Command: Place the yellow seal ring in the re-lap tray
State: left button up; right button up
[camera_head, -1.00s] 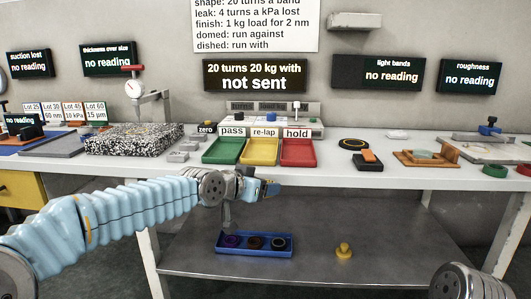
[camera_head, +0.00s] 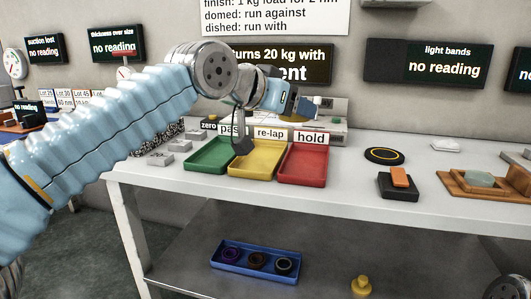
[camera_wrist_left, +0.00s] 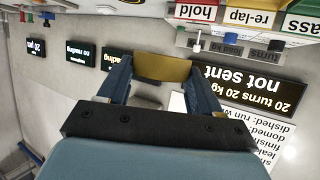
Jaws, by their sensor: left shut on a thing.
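My left gripper (camera_head: 301,106) is raised over the back of the table, above and to the right of the re-lap tray's label in the picture. In the head view the ring is mostly hidden by the fingers. The yellow re-lap tray (camera_head: 256,160) lies on the table, empty, between the green pass tray (camera_head: 210,156) and the red hold tray (camera_head: 304,165). My right gripper is not in view.
A black disc with a yellow circle (camera_head: 385,156) and a black block with an orange top (camera_head: 399,186) lie right of the trays. A blue tray (camera_head: 255,274) of dark rings and a yellow knob (camera_head: 361,286) are on the lower shelf.

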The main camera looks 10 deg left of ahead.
pick_arm(q)
jog(key=w+a+f+b, duration=0.1)
jog(key=w+a+f, duration=0.3)
jog(key=w+a, duration=0.15)
jog(key=b, duration=0.2)
send_over(253, 166)
jog(key=f, duration=0.4)
jog(key=shift+s+d+f, duration=0.1)
jog(key=shift+s+d, duration=0.2)
jog(key=shift+d, duration=0.05)
jog(key=shift+w+a+f, duration=0.1)
jog(key=shift+a+f, duration=0.05)
jog(key=shift+f, duration=0.05)
jog(key=f, duration=0.1)
jog(key=f+b, duration=0.1)
jog(key=f, duration=0.1)
jog(key=shift+w+a+f, duration=0.15)
jog(key=shift+a+f, duration=0.05)
jog(key=shift+f, duration=0.1)
jog(key=shift+f+b, duration=0.6)
jog(key=shift+b, duration=0.25)
jog(key=o, duration=1.1)
jog(key=shift+r, duration=0.15)
